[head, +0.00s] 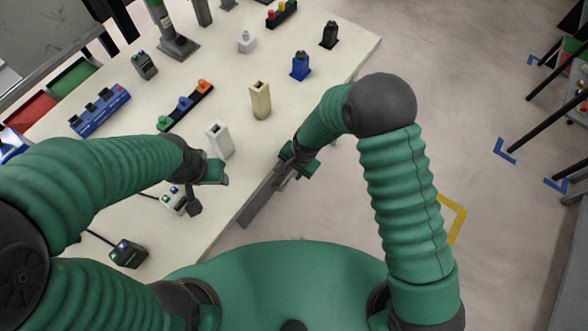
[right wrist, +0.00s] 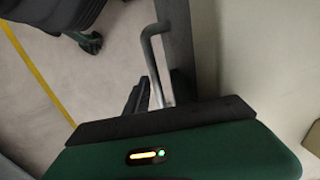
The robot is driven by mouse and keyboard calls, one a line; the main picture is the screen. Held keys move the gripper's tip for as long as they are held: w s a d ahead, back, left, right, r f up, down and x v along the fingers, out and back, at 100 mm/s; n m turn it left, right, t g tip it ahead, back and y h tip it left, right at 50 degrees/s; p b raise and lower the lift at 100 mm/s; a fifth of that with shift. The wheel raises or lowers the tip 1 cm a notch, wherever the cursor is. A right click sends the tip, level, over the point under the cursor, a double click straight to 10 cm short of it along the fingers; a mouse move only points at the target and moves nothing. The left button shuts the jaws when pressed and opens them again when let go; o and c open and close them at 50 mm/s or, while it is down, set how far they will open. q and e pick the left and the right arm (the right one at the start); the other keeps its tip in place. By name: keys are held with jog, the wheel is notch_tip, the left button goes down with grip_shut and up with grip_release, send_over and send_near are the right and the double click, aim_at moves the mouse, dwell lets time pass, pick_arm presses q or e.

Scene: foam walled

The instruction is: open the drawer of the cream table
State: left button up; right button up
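The cream table (head: 322,62) fills the middle of the head view. Its grey drawer front (head: 257,207) shows at the near right edge, and along the right wrist view (right wrist: 178,40). A grey bar handle (right wrist: 154,62) stands out from that front. My right gripper (head: 284,176) is at the drawer front. In the right wrist view its dark fingers (right wrist: 158,92) lie on either side of the handle's lower part; whether they press on it I cannot tell. My left gripper (head: 207,192) is open and empty above the table's near part. The drawer's inside is not visible.
A white block (head: 219,140), a beige block (head: 260,99) and a blue bottle-like piece (head: 301,66) stand on the table near my arms. A small black box (head: 128,253) lies at the near left.

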jog(key=shift+a, duration=0.1)
jog(key=shift+c, duration=2.3)
jog(key=shift+d, duration=0.7)
grip_shut()
jog(key=shift+w+a+r, duration=0.1)
jog(key=shift+w+a, duration=0.05)
jog(key=shift+a, duration=0.25)
